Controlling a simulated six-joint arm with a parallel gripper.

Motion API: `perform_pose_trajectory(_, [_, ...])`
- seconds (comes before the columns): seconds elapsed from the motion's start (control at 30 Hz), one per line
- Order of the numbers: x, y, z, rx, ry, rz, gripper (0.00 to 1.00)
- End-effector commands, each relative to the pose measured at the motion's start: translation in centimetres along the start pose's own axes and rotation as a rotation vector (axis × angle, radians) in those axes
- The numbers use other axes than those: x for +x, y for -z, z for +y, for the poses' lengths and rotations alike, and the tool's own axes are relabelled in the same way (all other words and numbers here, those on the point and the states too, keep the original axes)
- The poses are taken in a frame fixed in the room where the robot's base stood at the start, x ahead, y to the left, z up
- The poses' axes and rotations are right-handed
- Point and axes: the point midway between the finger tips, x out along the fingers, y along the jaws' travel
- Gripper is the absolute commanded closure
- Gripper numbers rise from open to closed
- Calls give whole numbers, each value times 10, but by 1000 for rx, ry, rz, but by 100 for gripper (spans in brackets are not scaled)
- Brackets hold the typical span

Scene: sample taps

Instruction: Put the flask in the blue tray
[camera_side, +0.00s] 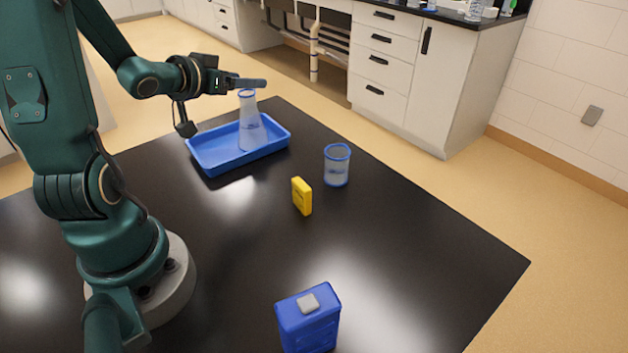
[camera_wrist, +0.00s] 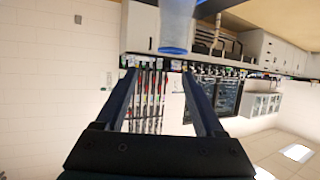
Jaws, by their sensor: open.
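The flask (camera_side: 251,128) is clear glass with a blue rim, and it stands upright inside the blue tray (camera_side: 208,163) in the side view. My gripper (camera_side: 262,83) is level above the tray, with its fingers at about the height of the flask's rim. In the wrist view, my gripper (camera_wrist: 159,72) has its two fingers spread with nothing between them. The flask's neck and blue rim (camera_wrist: 174,48) show at the top of that view, just beyond the fingertips. I cannot tell whether a finger touches the rim.
A blue-rimmed glass beaker (camera_side: 336,168) and a small yellow box (camera_side: 302,196) stand right of the tray. A blue box with a grey top piece (camera_side: 309,322) stands at the front. The black table (camera_side: 420,260) is clear on the right.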

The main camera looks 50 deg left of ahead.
Motion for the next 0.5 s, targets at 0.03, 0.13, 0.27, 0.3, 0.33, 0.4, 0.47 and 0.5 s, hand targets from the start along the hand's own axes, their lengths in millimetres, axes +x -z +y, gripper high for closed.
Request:
perform_pose_trajectory(0.03, [-6, 1, -1, 1, 3, 3, 29])
perform_pose_trajectory(0.13, [-15, 1, -1, 1, 1, 2, 29])
perform_pose_trajectory(0.27, [-22, 0, 0, 0, 1, 0, 29])
perform_pose_trajectory(0.3, [-23, 0, 0, 4, 3, -1, 29])
perform_pose_trajectory(0.33, [-24, 1, 1, 9, 6, -4, 29])
perform_pose_trajectory(0.4, [-24, 3, 4, 32, 22, -18, 29])
perform_pose_trajectory(0.47, [-26, 5, 8, 62, 47, -39, 29])
perform_pose_trajectory(0.5, [-28, 7, 13, 86, 65, -58, 29])
